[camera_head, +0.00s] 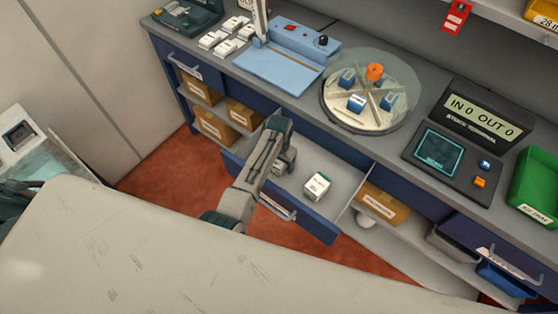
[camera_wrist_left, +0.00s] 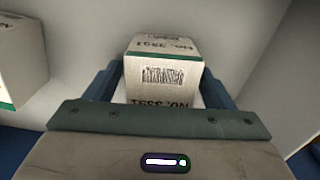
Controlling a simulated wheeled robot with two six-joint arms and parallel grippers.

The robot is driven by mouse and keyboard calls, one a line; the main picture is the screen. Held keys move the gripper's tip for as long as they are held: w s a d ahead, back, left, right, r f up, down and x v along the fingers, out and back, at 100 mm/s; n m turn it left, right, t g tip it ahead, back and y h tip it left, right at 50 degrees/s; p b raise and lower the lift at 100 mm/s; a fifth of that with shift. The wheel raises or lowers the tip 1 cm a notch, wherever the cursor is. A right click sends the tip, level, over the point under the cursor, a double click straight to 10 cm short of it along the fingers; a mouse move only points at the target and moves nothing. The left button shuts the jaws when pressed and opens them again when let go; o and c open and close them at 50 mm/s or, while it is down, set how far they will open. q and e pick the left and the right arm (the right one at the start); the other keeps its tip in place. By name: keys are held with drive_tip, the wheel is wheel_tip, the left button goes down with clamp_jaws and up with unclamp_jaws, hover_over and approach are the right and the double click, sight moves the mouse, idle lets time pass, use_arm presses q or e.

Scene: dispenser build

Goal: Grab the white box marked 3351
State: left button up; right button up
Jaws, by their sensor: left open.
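The white box marked 3351 (camera_wrist_left: 164,75) is in the left wrist view, with a barcode and "No. 3351" printed on it. It stands between the two blue fingers of my left gripper (camera_wrist_left: 160,88), which is open around it. In the head view my left gripper (camera_head: 284,163) is down in the open drawer (camera_head: 339,174), and the marked box is hidden under it. Another white box with a green band (camera_head: 317,186) stands in the drawer to the right of the gripper; a similar box (camera_wrist_left: 20,65) shows at the left wrist view's left edge. My right gripper is not in view.
The drawer front (camera_head: 300,219) and its side walls surround the gripper. Above it, the counter holds a blue fixture (camera_head: 281,68), a round turntable (camera_head: 348,117), a stock terminal (camera_head: 443,158) and a green bin (camera_head: 536,184). Cardboard boxes (camera_head: 380,206) sit on shelves beside the drawer.

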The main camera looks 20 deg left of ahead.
use_arm(q)
drive_tip(key=c, duration=1.2)
